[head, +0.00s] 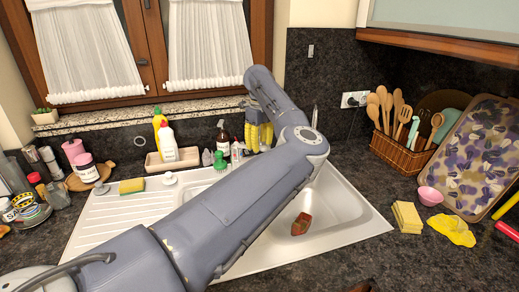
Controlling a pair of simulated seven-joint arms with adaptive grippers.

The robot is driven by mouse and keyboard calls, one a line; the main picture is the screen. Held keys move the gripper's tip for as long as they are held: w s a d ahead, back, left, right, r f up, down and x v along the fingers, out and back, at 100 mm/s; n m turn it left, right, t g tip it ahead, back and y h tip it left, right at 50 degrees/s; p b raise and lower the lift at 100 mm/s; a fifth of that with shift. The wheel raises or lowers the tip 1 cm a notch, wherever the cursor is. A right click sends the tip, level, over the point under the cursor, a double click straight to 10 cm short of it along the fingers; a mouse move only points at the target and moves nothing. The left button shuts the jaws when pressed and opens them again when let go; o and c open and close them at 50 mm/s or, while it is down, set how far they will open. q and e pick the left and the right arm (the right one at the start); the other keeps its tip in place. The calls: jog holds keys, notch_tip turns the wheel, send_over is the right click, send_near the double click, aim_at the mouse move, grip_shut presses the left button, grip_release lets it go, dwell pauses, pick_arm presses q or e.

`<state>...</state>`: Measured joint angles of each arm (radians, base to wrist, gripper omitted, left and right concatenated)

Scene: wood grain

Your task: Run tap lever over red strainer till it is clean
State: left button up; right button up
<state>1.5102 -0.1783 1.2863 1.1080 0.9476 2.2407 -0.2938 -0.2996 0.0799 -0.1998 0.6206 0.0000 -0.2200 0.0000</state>
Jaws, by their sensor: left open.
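The red strainer (301,224) looks like a small red-brown piece lying in the right part of the steel sink (345,218). The slim metal tap (315,116) stands at the sink's back edge, largely hidden behind my left arm. Its lever cannot be made out, and no running water shows. My left arm crosses over the sink from the lower left. My left gripper (259,128), with yellow ribbed parts around it, hangs open behind the sink, left of the tap and well away from the strainer. My right gripper is not in view.
A brown tray (161,165) with bottles, a green-capped bottle (220,161) and a soap bottle (223,138) stand behind the sink. A sponge (132,186) lies on the drainboard. Yellow sponges (407,217), a pink bowl (430,196) and a utensil basket (402,152) stand right.

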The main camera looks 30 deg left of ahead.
pick_arm(q)
jog(key=shift+f, duration=1.05)
grip_shut()
